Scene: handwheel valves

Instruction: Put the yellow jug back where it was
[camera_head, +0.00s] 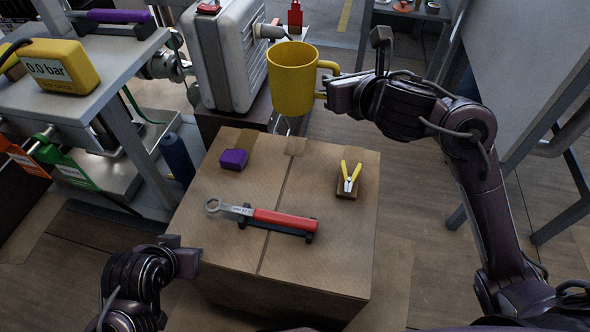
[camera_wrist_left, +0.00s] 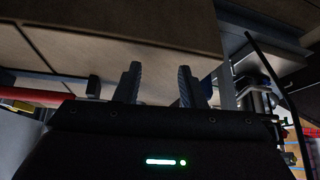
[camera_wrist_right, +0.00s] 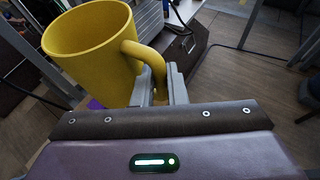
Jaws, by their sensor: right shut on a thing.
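The yellow jug (camera_head: 291,80) hangs upright in the air beyond the far edge of the cardboard box. My right gripper (camera_head: 328,88) is shut on its handle, at the right side of the jug. In the right wrist view the jug (camera_wrist_right: 92,50) fills the upper left, and the fingers of my right gripper (camera_wrist_right: 160,88) close around the lower handle. My left gripper (camera_head: 198,258) is low at the front left, beside the box. In the left wrist view the fingers of my left gripper (camera_wrist_left: 158,88) stand apart with nothing between them.
The cardboard box (camera_head: 330,245) carries a red wrench (camera_head: 275,219), a purple block (camera_head: 234,159) and yellow pliers (camera_head: 350,177). A grey case (camera_head: 228,55) with a spout stands left of the jug. A metal bench with a yellow pressure gauge (camera_head: 62,66) is at the left.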

